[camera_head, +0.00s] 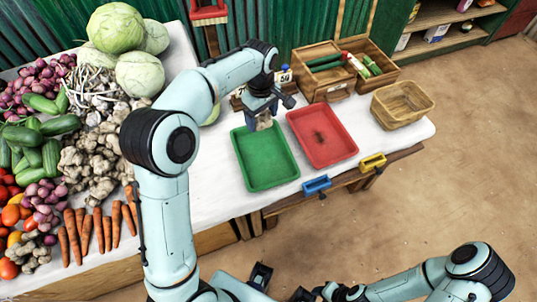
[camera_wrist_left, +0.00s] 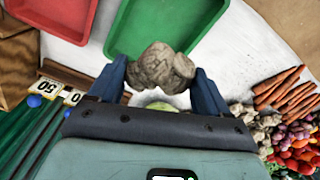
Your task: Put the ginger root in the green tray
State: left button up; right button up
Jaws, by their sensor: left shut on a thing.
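The ginger root (camera_wrist_left: 160,68) is a lumpy grey-tan piece, held between the two blue fingers of my left gripper (camera_wrist_left: 158,85). In the head view my left gripper (camera_head: 262,118) is over the far end of the green tray (camera_head: 268,165), with the root mostly hidden at its tips. The green tray looks empty and also shows in the left wrist view (camera_wrist_left: 180,22), beyond the root. The root appears to be above the tray; its exact height is hard to tell. My right arm lies folded low in the head view, its fingers unclear.
A red tray (camera_head: 322,135) stands right of the green one. Beyond are wooden crates (camera_head: 325,85) and a basket (camera_head: 402,105). Vegetables, including a ginger pile (camera_head: 95,155) and carrots (camera_head: 100,228), fill the table's left. Blue (camera_head: 317,185) and yellow (camera_head: 373,162) items sit at the front edge.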

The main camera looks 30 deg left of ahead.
pick_arm(q)
jog(key=shift+f, duration=0.3)
jog(key=b, duration=0.1)
send_over(263, 157)
notch_tip(263, 157, down, 15)
jog(key=shift+r, duration=0.15)
jog(key=shift+d+f, duration=0.1)
jog(key=shift+f, duration=2.25)
jog(key=shift+b, duration=0.35)
jog(key=o, duration=0.6)
jog(key=shift+f, duration=0.2)
jog(key=o, duration=0.4)
jog(key=shift+r, duration=0.1)
jog(key=shift+r, duration=0.1)
